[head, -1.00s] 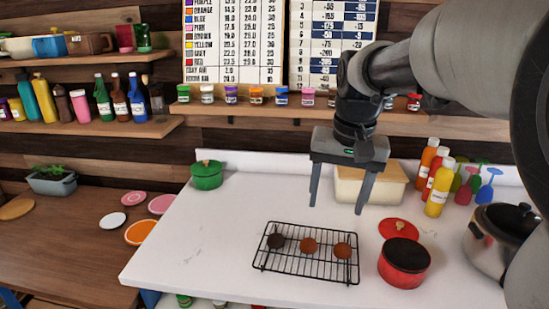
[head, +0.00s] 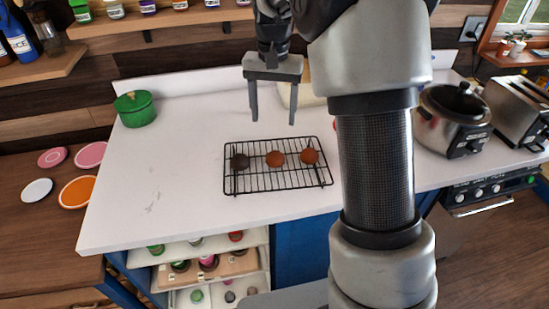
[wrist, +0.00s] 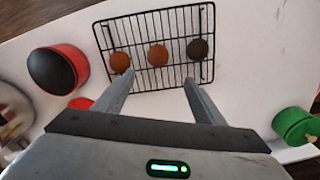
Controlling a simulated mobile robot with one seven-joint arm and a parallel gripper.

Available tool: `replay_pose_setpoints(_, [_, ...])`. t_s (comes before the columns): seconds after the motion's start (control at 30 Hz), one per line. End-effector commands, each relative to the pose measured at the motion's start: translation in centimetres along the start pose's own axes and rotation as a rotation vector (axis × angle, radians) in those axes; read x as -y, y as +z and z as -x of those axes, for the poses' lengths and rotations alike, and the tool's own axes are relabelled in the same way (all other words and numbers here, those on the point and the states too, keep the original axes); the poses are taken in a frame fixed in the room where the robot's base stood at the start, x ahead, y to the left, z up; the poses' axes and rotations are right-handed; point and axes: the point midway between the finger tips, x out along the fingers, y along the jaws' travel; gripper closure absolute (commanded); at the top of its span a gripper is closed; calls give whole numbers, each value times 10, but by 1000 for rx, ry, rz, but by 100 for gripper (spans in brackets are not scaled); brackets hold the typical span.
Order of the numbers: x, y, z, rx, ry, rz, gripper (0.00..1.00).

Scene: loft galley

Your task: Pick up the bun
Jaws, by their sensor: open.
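Three round buns lie in a row on a black wire rack (head: 228,181) on the white counter. In the head view the left one is a dark brown bun (head: 239,161); the middle bun (head: 275,158) and right bun (head: 309,156) are lighter orange-brown. In the wrist view the order is reversed: dark bun (wrist: 197,49) at right, the lighter middle bun (wrist: 157,55) and left bun (wrist: 120,62). My gripper (head: 273,122) is open and empty, raised above the counter by the rack's far side. Its fingers (wrist: 159,78) point toward the rack, apart from the buns.
A green lidded pot (head: 135,109) stands at the counter's back left. A red pot (wrist: 57,69) stands beside the rack. A steel cooker (head: 453,120) and toaster (head: 518,105) are at the right. The counter left of the rack is clear. An open drawer (head: 200,262) is below.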

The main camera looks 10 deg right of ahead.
Motion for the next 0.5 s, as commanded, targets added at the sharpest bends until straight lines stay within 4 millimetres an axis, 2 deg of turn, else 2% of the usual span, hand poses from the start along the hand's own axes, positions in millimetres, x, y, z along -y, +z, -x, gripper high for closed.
replay_pose_setpoints(0.03, [0,1,-13,4,2,0,36])
replay_pose_setpoints(0.23, [-1,2,-55,4,2,0,36])
replay_pose_setpoints(0.4, [-1,1,-74,1,1,1,36])
replay_pose_setpoints(0.5, [-1,1,-78,1,1,1,36])
